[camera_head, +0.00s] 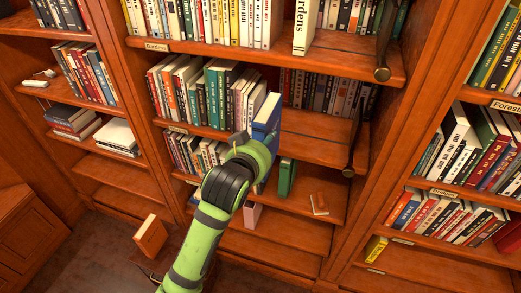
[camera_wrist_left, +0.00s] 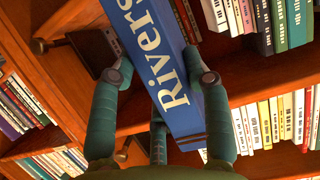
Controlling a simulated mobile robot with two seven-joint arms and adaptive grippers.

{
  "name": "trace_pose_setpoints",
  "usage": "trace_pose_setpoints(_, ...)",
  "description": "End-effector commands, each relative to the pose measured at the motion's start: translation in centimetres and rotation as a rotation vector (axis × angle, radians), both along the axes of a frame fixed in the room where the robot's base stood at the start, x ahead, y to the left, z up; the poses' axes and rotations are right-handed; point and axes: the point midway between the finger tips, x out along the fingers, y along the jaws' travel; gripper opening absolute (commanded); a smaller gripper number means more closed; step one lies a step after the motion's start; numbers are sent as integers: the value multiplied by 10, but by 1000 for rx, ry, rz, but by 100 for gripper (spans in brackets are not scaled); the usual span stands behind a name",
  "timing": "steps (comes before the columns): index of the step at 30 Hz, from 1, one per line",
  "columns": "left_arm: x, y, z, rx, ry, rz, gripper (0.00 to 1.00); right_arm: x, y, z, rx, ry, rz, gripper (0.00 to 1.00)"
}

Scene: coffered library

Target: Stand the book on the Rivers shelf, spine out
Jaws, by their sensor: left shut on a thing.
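The blue book (camera_head: 267,112) is held roughly upright at the middle shelf (camera_head: 315,150), just right of its front row of books (camera_head: 232,97). In the left wrist view its blue face (camera_wrist_left: 150,40) and its side lettered "Rivers" (camera_wrist_left: 172,88) show. My left gripper (camera_head: 258,143) is shut on the book's lower part; its fingers (camera_wrist_left: 165,75) lie on both sides of it in the wrist view. The arm hides the book's lower end in the head view. This shelf's small label (camera_head: 178,130) is too small to read. My right gripper is not in view.
The shelf above, labelled Gardens (camera_head: 157,46), carries a white book (camera_head: 305,28). Dark rods with round ends (camera_head: 381,74) stick out at the right of the shelves. A green book (camera_head: 286,177) stands below. An orange-brown book (camera_head: 150,236) is at the lower left.

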Motion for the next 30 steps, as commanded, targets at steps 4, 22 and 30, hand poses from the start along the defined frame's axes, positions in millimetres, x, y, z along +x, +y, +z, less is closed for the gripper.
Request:
trace_pose_setpoints(4, 15, -5, 3, -3, -9, 0, 0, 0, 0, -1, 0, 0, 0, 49)
trace_pose_setpoints(22, 68, -23, -1, -3, -8, -1, 0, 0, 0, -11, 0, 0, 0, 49)
trace_pose_setpoints(30, 92, -31, -2, -2, -9, -1, 0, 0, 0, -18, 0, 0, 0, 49)
